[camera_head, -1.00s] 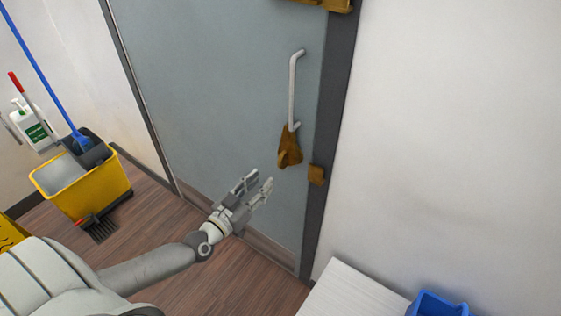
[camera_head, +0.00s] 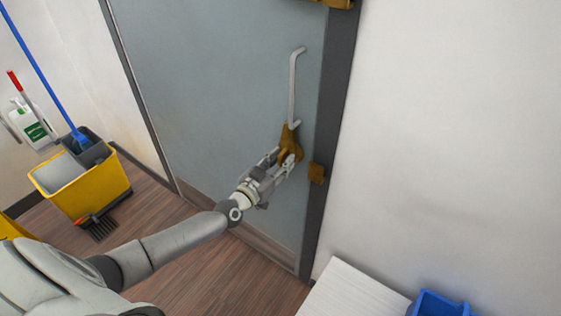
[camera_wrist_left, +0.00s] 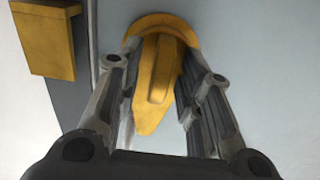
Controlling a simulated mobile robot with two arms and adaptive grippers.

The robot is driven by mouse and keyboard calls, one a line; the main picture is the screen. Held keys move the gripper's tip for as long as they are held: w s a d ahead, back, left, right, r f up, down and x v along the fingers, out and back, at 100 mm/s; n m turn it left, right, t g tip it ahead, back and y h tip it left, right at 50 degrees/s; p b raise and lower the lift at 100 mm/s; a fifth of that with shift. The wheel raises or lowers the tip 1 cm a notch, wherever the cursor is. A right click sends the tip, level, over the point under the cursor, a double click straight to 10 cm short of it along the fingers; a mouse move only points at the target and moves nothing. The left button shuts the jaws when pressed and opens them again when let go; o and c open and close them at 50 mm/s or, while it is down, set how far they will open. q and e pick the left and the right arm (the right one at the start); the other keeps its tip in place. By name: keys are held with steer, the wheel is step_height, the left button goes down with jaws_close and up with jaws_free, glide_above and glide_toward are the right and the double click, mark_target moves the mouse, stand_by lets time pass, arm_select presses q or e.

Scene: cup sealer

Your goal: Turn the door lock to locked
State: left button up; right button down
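The door lock (camera_head: 291,141) is a brass-yellow plate with a raised turn piece on the grey-blue door (camera_head: 230,75), just below the long pale handle (camera_head: 293,88). In the left wrist view the lock (camera_wrist_left: 157,82) stands between my fingers, its turn piece pointing down the picture. My left gripper (camera_head: 284,160) is at the lock with its fingers apart, one on each side of the turn piece. I cannot tell whether either finger touches it. My right gripper is not in view.
A brass strike block (camera_head: 317,173) sits on the dark door frame (camera_head: 333,110) right of the lock. A white surface (camera_head: 350,293) with a blue container (camera_head: 437,305) is at the lower right. A yellow mop bucket (camera_head: 90,185) stands at the left.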

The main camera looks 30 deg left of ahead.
arm_select(q)
steer(key=c, duration=0.6)
jaws_close()
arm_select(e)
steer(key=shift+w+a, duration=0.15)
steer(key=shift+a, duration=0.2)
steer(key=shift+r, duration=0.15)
